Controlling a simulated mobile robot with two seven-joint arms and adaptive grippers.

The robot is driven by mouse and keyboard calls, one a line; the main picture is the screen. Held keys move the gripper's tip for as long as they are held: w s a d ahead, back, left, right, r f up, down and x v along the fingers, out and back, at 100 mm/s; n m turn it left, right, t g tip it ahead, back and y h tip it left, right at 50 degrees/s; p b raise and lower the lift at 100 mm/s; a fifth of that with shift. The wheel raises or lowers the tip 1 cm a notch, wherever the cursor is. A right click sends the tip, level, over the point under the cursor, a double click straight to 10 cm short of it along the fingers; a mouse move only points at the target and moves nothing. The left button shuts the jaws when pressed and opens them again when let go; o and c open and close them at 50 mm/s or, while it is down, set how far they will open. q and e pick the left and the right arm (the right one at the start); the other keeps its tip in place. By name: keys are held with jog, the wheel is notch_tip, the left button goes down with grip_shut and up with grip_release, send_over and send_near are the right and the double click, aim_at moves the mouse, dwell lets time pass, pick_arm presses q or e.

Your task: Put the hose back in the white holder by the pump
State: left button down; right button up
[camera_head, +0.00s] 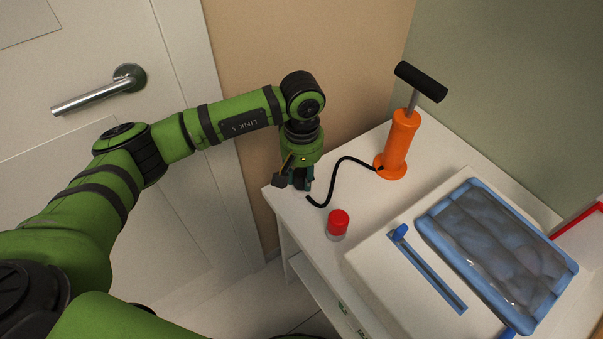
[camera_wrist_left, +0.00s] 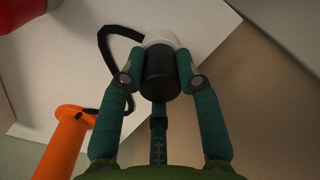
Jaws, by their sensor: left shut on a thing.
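My left gripper (camera_head: 301,182) points down over the near left corner of the white cabinet top. The black hose (camera_head: 337,175) curves from the base of the orange pump (camera_head: 398,143) towards the gripper. My right gripper is not in view.
A red-capped container (camera_head: 337,222) stands close to the right of the gripper. A white lidded box (camera_head: 400,280) with a blue-edged clear bag (camera_head: 500,240) fills the right side. A wall is behind the cabinet, and a door with a handle (camera_head: 98,93) is at left.

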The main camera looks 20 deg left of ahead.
aim_at(301, 172)
pick_arm(q)
jog(key=shift+f, duration=0.15)
jog(key=c, duration=0.8)
grip_release()
notch_tip(301, 172, up, 12)
